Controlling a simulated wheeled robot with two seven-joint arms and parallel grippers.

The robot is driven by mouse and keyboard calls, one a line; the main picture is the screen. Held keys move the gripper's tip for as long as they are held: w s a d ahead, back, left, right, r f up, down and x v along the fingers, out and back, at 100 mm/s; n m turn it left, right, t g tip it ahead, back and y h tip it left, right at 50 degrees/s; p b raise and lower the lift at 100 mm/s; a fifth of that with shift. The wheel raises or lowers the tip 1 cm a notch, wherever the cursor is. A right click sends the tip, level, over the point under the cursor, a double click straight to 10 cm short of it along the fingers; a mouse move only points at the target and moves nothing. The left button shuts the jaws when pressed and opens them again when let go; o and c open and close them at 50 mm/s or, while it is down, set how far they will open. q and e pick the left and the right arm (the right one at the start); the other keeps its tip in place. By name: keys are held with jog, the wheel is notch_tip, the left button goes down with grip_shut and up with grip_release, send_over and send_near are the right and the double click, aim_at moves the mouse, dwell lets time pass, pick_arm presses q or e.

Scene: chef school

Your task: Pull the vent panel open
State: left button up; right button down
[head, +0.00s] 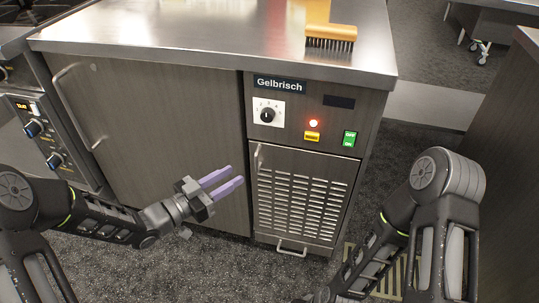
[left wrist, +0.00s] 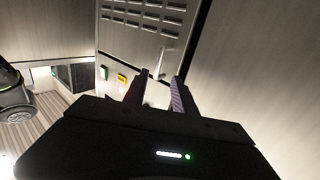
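The vent panel (head: 303,200) is a dark wood-look door with rows of pale louvre slots, low on the cabinet front under the Gelbrisch controls. It looks closed. A short upright handle (head: 259,157) is at its upper left edge. My left gripper (head: 238,174) is open and empty, a little left of and below this handle in the head view. In the left wrist view the vent panel (left wrist: 135,45) appears upside down. The handle (left wrist: 162,62) shows ahead of and between the parted purple fingertips (left wrist: 160,78), with no contact visible. My right gripper is out of view.
Above the panel are a dial (head: 267,115), a red light (head: 313,123), a yellow button (head: 312,137) and a green switch (head: 349,139). A plain door (head: 160,140) is at left. A brush (head: 331,36) lies on the steel counter (head: 200,35). A lower handle (head: 291,248) sits below.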

aim_at(251, 164)
pick_arm(q)
jog(key=shift+s+r, duration=0.2)
jog(key=shift+s, duration=0.05)
jog(key=b+x, duration=0.1)
jog(key=x, duration=0.6)
jog(key=shift+w+d+b, duration=0.25)
jog(key=shift+d+b, duration=0.05)
jog(key=shift+d, duration=0.05)
jog(key=shift+c, duration=0.5)
grip_shut()
dwell(0.8)
